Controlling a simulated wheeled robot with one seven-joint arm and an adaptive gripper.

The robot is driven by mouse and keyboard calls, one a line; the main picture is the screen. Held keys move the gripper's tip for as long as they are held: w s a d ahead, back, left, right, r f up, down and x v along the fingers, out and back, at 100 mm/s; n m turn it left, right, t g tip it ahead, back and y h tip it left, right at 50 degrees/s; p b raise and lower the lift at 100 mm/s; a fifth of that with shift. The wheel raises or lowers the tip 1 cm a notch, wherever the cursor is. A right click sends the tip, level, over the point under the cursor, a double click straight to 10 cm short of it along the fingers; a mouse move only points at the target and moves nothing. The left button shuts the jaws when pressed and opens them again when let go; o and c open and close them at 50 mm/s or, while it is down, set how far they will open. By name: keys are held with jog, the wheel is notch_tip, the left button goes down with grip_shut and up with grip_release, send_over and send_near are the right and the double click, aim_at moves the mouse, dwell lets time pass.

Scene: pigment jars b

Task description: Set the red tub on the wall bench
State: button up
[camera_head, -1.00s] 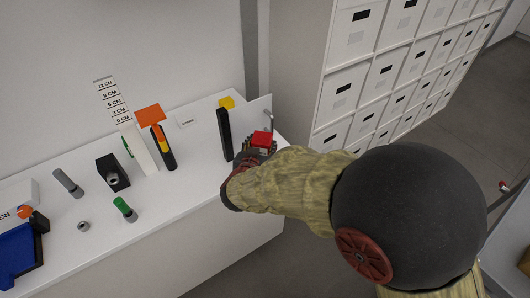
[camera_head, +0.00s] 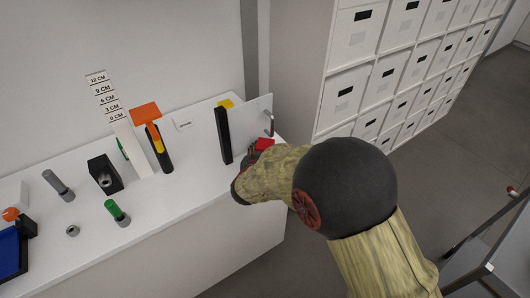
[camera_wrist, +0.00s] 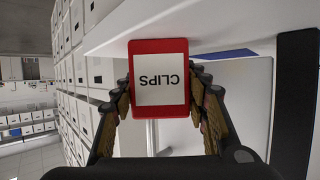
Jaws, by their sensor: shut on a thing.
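The red tub (camera_wrist: 160,112) with a white label reading CLIPS sits between the fingers of my gripper (camera_wrist: 160,98) in the wrist view. The fingers press on both its sides. In the head view the red tub (camera_head: 265,143) shows just past my gripper (camera_head: 254,152), at the right end of the white wall bench (camera_head: 200,204). My arm hides part of it there. In the wrist view the bench surface (camera_wrist: 125,32) lies close to the tub; I cannot tell whether the tub touches it.
A black upright bar (camera_head: 223,135) and a pale panel (camera_head: 255,117) stand beside the gripper. An orange-topped tool (camera_head: 147,113), a black block (camera_head: 105,175) and a green-capped piece (camera_head: 116,212) are farther left. A shelf of white boxes (camera_head: 380,75) stands at right.

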jog(key=o, duration=0.9)
jog(key=shift+o, duration=0.2)
jog(key=shift+r, duration=0.2)
jog(key=p+v, duration=0.3)
jog(key=v, duration=0.9)
jog(key=shift+p, duration=0.4)
